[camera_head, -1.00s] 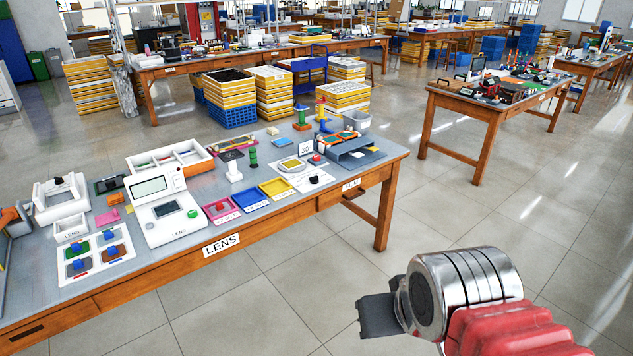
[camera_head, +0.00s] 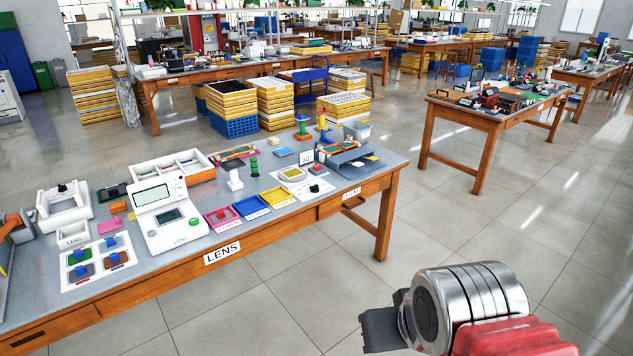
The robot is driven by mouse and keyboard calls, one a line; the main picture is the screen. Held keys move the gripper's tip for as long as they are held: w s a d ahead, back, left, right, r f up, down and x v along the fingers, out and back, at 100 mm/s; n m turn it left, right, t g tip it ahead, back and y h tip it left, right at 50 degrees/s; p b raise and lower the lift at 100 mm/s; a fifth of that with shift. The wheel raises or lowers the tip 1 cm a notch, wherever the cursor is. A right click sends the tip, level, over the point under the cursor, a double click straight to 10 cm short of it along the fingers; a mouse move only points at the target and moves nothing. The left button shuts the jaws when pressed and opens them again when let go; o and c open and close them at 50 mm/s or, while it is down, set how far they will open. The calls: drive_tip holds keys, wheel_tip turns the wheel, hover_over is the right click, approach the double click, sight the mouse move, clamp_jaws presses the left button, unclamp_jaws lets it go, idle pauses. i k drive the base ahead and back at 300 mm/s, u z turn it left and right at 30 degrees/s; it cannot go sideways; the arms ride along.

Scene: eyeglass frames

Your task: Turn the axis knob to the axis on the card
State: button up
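The card (camera_head: 306,157) stands upright on the far right part of the LENS table, with a dark marking that looks like "30", too small to read surely. A black knob (camera_head: 315,189) sits on a white plate in front of the card. Its pointer direction is too small to tell. My gripper (camera_head: 382,330) is at the lower right, over the floor and well apart from the table. Only a dark end part of it shows beyond the silver wrist, and its fingers cannot be made out.
The LENS table (camera_head: 160,300) also bears a white lens device (camera_head: 170,215), coloured trays (camera_head: 251,206) and a grey stand (camera_head: 365,170). Another table (camera_head: 455,107) stands at the right. Stacked yellow crates (camera_head: 275,95) stand behind. The floor between the tables and my arm is clear.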

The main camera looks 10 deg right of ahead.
sight(315, 189)
drive_tip(key=z, duration=0.25)
drive_tip(key=i, duration=1.75)
drive_tip(key=u, duration=0.6)
drive_tip(key=i, duration=0.6)
drive_tip(key=u, duration=0.75)
drive_tip(key=i, duration=0.5)
drive_tip(key=u, duration=0.35)
